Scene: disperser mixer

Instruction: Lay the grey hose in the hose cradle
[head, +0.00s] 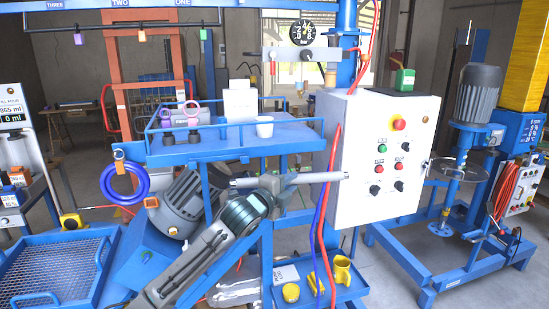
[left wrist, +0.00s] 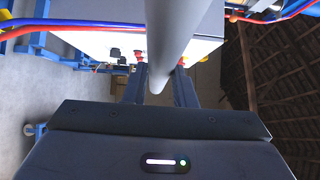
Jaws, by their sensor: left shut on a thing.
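The grey hose (head: 325,177) shows as a straight, light grey, nearly level length in front of the blue upper shelf. My left gripper (head: 287,184) is shut on it near its middle, and the hose sticks out on both sides. In the left wrist view the hose (left wrist: 172,28) runs down from the top edge between the fingers (left wrist: 157,85). I cannot tell for certain which part is the hose cradle; a yellow holder with a rounded opening (head: 342,270) stands on the lower shelf. My right gripper is not in view.
A white control box (head: 352,205) stands right of the hose, with red and blue hoses (head: 322,205) hanging at its left edge. The blue upper shelf (head: 225,150) holds a white cup (head: 265,127). A yellow round piece (head: 291,293) sits on the lower shelf (head: 312,298). A mixer stands farther right.

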